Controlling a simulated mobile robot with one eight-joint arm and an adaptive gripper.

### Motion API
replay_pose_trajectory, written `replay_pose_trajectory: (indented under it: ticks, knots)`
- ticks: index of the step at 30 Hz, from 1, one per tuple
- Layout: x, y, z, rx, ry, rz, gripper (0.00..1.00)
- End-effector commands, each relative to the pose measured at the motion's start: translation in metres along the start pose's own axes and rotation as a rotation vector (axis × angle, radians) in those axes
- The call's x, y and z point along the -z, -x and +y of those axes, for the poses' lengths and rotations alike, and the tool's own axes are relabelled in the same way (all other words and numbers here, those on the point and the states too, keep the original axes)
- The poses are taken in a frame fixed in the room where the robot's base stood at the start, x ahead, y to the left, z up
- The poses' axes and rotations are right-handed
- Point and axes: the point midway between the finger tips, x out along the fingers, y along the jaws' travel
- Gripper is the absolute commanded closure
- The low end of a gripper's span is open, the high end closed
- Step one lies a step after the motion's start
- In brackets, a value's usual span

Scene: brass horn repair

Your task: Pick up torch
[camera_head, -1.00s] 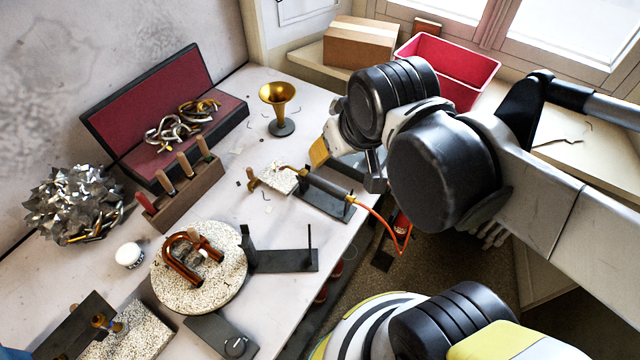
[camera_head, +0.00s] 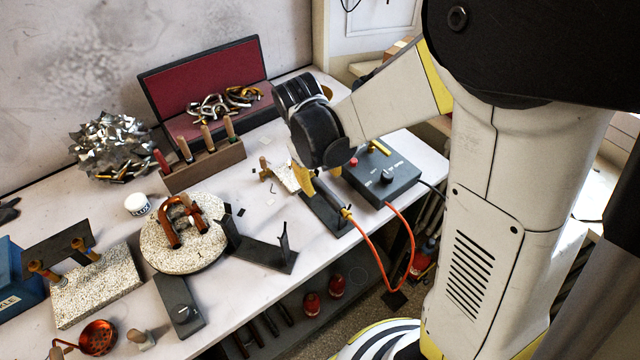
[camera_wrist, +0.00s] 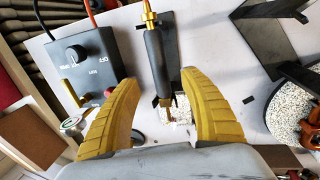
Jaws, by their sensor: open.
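The torch has a dark cylindrical handle with brass ends. In the wrist view the torch (camera_wrist: 156,62) lies on a black stand (camera_wrist: 172,45), between my two yellow fingers but farther away. My gripper (camera_wrist: 158,82) is open, one finger on each side of the torch in the picture, with nothing held. In the head view my gripper (camera_head: 318,182) is above the torch's stand (camera_head: 327,215) and hides most of the torch. The torch's brass hose end (camera_head: 347,213) shows, with an orange hose (camera_head: 384,228) running from it. I cannot tell whether the fingers touch it.
A grey control box (camera_head: 385,182) with a knob stands close beside the torch. A black bracket (camera_head: 262,247) and a round speckled plate (camera_head: 165,252) lie to the left. A wooden tool block (camera_head: 207,168) and an open red-lined case (camera_head: 205,78) stand behind.

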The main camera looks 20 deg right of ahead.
Motion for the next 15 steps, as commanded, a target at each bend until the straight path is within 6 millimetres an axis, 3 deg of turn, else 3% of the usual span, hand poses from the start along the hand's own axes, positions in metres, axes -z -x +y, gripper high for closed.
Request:
replay_pose_trajectory:
  ticks: [8, 15]
  knots:
    - [-0.001, -0.023, 0.0, 0.0, -0.001, 0.001, 0.48]
    - [-0.002, -0.061, -0.001, 0.0, -0.001, 0.001, 0.48]
